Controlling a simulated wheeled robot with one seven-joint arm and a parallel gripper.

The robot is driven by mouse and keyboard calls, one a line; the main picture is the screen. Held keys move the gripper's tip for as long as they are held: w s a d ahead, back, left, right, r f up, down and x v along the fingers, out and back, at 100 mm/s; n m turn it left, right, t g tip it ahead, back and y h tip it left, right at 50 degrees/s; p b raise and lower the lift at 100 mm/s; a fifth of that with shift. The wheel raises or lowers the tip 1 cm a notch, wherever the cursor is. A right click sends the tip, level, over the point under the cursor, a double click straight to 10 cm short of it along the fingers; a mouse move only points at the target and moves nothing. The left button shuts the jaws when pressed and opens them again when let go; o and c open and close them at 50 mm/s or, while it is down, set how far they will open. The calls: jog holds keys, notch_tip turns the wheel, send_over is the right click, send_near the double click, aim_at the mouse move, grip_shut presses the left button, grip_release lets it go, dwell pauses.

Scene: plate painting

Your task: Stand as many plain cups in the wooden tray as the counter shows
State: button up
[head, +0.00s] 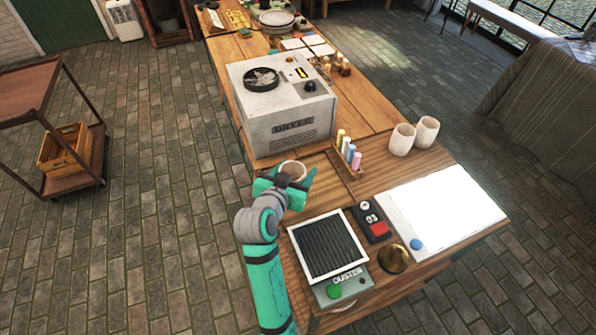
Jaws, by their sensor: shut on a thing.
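My gripper (293,181) is shut on a pale cup (292,168), held near the left edge of the table beside the white kiln-like box. The fingers hide the cup's lower part, so I cannot tell whether it touches the table. Two plain pale cups stand upright side by side at the table's right edge, one nearer (401,140) and one just behind it (427,131). The dark counter (371,222) seems to read 03 and has a red patch. A wooden crate-like tray (62,163) sits on the trolley's lower shelf at left; its inside looks empty.
The white box (283,103) fills the table's middle. A rack of coloured bottles (346,160), a black-grilled duster (328,246), a brass dome (393,259) and a bright white panel (443,214) crowd the near end. Floor between table and trolley (30,92) is clear.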

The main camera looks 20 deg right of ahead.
jog(key=shift+s+d+r+h, duration=0.1)
jog(key=shift+s+d+h, duration=0.2)
jog(key=shift+s+d, duration=0.2)
jog(key=shift+f, duration=3.3)
jog(key=shift+f, duration=0.55)
jog(key=o, duration=1.4)
jog(key=v, duration=1)
jog(key=shift+s+a+r, duration=0.2)
jog(key=shift+a+r, duration=0.05)
jog(key=shift+a, duration=0.05)
jog(key=shift+w, duration=0.1)
